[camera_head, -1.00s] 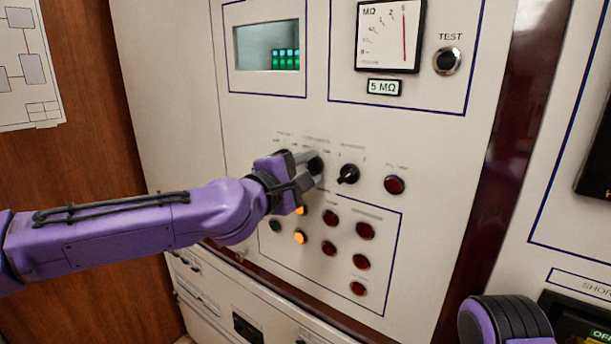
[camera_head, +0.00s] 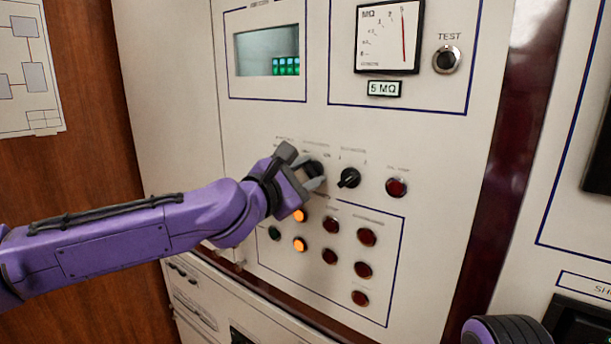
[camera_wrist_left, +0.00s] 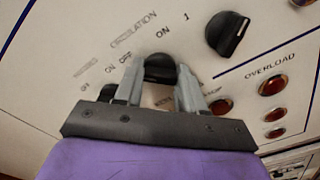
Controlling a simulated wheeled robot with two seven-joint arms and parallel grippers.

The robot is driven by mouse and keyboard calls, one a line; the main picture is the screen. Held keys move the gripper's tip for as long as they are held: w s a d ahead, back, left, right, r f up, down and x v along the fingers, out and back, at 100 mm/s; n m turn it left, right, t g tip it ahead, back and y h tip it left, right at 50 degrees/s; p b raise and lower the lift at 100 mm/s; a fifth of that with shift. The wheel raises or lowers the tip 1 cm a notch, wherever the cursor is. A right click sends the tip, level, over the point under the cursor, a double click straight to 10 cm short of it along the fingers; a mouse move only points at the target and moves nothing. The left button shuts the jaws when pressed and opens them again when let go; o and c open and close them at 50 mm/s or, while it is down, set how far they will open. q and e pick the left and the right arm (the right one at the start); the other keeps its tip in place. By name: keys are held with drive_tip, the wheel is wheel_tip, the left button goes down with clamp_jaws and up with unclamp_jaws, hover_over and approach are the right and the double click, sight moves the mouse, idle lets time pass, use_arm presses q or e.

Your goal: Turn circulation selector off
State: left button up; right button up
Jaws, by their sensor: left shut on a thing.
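The circulation selector is a black rotary knob (camera_head: 311,168) on the cream panel, partly hidden by my fingers in the head view. In the left wrist view the knob (camera_wrist_left: 160,67) sits below the printed word CIRCULATION, with OFF and ON marks around it. My left gripper (camera_head: 314,175) is shut on this knob, one finger on each side, as the left wrist view (camera_wrist_left: 161,75) also shows. The fingers hide part of the knob, and its exact pointing is unclear.
A second black selector (camera_head: 349,178) is close on the right, beside a red lamp (camera_head: 396,187). Below are several red lamps and lit orange lamps (camera_head: 300,244). A display (camera_head: 267,49), a meter (camera_head: 388,37) and a TEST button (camera_head: 447,60) are above.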

idle(0.3)
use_arm(q)
drive_tip(key=o, duration=1)
drive_tip(key=shift+a, duration=0.1)
drive_tip(key=shift+o, duration=0.2)
drive_tip(key=shift+s, duration=0.1)
drive_tip(key=b+v, duration=0.2)
drive_tip(key=v, duration=0.8)
drive_tip(key=shift+a, duration=0.2)
